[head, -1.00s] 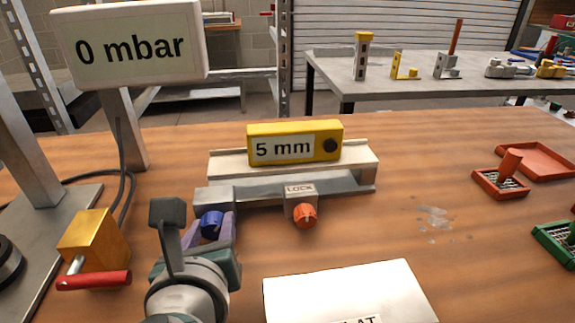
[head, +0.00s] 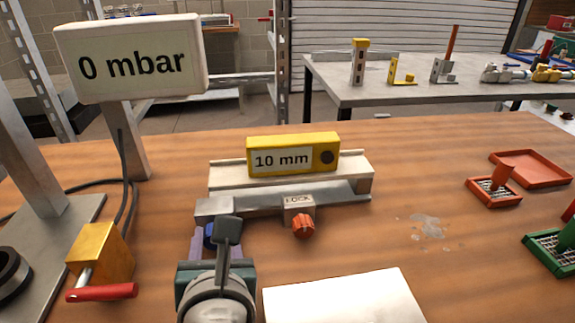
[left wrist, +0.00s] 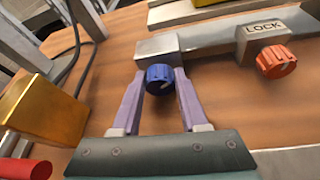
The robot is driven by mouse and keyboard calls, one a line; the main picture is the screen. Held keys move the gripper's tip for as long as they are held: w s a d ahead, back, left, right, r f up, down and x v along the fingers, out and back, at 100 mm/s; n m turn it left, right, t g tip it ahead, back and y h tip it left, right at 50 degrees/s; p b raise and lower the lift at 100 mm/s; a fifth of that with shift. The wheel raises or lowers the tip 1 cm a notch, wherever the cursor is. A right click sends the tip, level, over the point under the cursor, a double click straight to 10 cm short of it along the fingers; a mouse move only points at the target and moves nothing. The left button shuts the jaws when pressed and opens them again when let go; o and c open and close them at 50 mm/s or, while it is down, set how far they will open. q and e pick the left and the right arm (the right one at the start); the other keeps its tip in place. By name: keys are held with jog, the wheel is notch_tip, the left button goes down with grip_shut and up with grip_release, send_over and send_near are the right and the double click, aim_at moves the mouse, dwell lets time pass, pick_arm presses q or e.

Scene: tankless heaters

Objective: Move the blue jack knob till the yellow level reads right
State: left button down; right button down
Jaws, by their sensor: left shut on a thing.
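The yellow level (head: 293,140) sits on the metal rail (head: 350,167) and its display reads 10 mm. The blue jack knob (left wrist: 160,77) is at the left end of the jack bar, and its top shows behind my gripper in the head view (head: 209,233). My left gripper (left wrist: 158,88) is shut on the blue knob, with one purple finger on each side of it. The orange lock knob (head: 303,226) is under the LOCK label to the right, and it shows in the left wrist view (left wrist: 276,61). My right gripper is not in view.
A display reading 0 mbar (head: 132,58) stands at the left on a post. A gold block with a red handle (head: 103,291) is at the left. A white card (head: 342,296) lies in front. Red trays (head: 530,168) are at the right.

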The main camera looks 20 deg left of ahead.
pick_arm(q)
jog(key=shift+d+m+y, duration=0.1)
jog(key=shift+m+y, duration=0.5)
jog(key=shift+m, duration=0.4)
jog(key=shift+g, duration=0.3)
jog(key=shift+c, duration=2.2)
grip_release()
jog(key=p+v, duration=0.2)
jog(key=v, duration=0.7)
jog(key=shift+s+d, duration=0.25)
jog(key=shift+d, duration=0.1)
